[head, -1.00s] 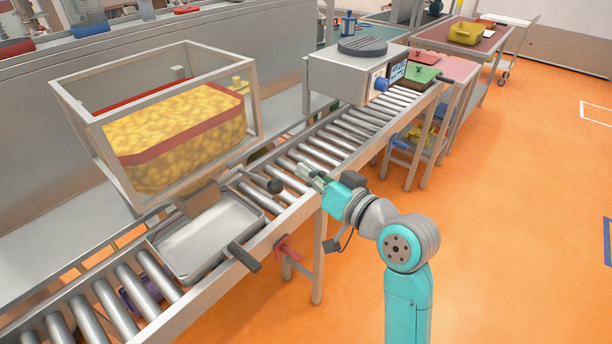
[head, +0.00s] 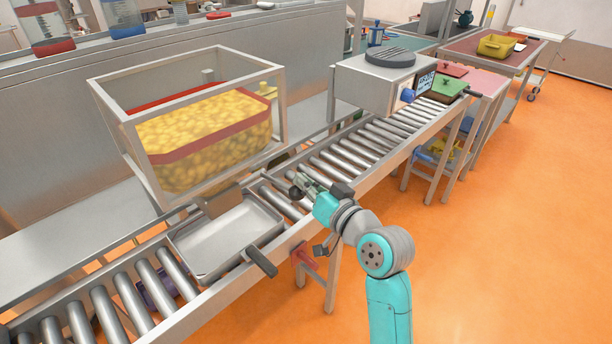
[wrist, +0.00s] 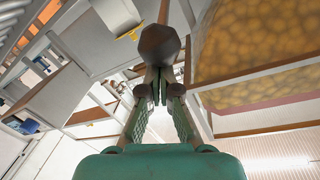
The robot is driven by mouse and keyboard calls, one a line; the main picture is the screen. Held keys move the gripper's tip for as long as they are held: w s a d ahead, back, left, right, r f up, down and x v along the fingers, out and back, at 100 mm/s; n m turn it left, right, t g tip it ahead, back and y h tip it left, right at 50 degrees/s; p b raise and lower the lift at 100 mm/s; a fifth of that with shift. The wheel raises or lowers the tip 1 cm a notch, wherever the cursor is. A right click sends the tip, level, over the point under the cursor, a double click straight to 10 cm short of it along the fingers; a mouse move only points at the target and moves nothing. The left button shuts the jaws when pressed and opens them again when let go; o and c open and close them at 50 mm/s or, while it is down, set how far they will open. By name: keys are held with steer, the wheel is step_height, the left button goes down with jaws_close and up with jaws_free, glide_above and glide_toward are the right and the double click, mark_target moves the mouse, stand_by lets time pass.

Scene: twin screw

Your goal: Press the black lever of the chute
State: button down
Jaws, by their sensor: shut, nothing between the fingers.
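The chute is a grey-framed clear hopper (head: 205,150) full of yellow pieces, standing over the conveyor. Its black lever ends in a dark faceted knob (head: 295,192), which sits over the rollers to the right of the hopper. In the wrist view the knob (wrist: 159,44) is just beyond my fingertips, with its rod running away from it. My gripper (head: 302,181) is shut and empty, close by the knob; the wrist view shows its fingertips (wrist: 160,78) together. I cannot tell whether they touch the knob. The hopper also fills the right of the wrist view (wrist: 255,50).
A metal tray (head: 228,240) with a black handle (head: 261,262) sits on the conveyor below the hopper. A red clamp (head: 303,256) hangs at the conveyor's near side. A grey scale machine (head: 378,82) stands farther along. The orange floor at right is clear.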

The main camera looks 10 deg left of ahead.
steer(key=shift+f, duration=0.15)
step_height(320, 180, down, 9)
steer(key=shift+s+d+r, duration=0.2)
steer(key=shift+s+d, duration=0.05)
steer(key=shift+s, duration=0.05)
stand_by(0.8)
steer(key=shift+r, duration=0.1)
step_height(320, 180, up, 5)
steer(key=w+d, duration=0.1)
steer(key=d, duration=0.1)
steer(key=s+d+f, duration=0.4)
steer(key=s+d, duration=0.2)
steer(key=shift+s, duration=0.15)
stand_by(0.4)
steer(key=shift+f, duration=0.1)
stand_by(0.8)
